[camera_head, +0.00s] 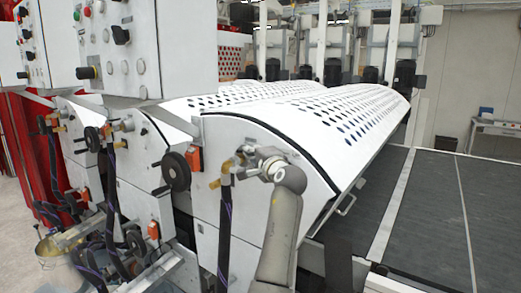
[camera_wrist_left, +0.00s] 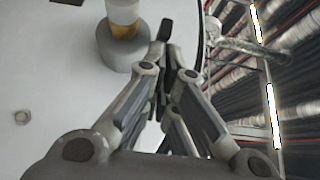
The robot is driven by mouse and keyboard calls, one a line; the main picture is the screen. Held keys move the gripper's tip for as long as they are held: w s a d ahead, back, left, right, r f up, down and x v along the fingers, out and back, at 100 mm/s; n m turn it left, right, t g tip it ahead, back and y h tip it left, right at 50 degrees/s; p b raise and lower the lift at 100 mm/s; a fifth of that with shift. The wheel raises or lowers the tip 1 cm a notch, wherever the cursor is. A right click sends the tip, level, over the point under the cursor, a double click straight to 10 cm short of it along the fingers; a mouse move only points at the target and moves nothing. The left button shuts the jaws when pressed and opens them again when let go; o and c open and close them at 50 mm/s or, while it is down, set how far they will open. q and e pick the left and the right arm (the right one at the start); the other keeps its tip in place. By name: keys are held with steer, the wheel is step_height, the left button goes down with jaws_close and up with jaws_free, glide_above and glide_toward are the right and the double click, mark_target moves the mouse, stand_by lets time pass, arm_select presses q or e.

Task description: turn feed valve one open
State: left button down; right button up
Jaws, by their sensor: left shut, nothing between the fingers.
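A valve fitting with a brass part (camera_head: 228,166) sits on the front face of the nearest white coater housing, with a dark hose below it. My left gripper (camera_head: 262,157) is right beside this fitting, at its right. In the left wrist view my left gripper (camera_wrist_left: 172,68) is shut, with nothing seen between its fingers. A grey round body (camera_wrist_left: 120,50) with a brass collar and a pale cylinder is just left of the fingertips. A dark bar (camera_wrist_left: 165,30) shows at the tips; I cannot tell whether they touch it. My right gripper is not in view.
An orange box (camera_head: 194,158) and a black handwheel (camera_head: 176,171) are left of the fitting. Similar fittings with hoses are on the housings farther left. A control box (camera_head: 125,50) overhangs at upper left. A metal bucket (camera_head: 57,262) stands at lower left.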

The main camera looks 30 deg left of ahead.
mark_target(240, 152)
arm_select(q)
steer(key=shift+s+a+f+p, duration=0.1)
steer(key=shift+s+a+p, duration=0.5)
steer(key=shift+a, duration=0.25)
steer(key=shift+s+a+f+p, duration=0.1)
steer(key=shift+s+a+p, duration=0.4)
steer(key=shift+a, duration=0.3)
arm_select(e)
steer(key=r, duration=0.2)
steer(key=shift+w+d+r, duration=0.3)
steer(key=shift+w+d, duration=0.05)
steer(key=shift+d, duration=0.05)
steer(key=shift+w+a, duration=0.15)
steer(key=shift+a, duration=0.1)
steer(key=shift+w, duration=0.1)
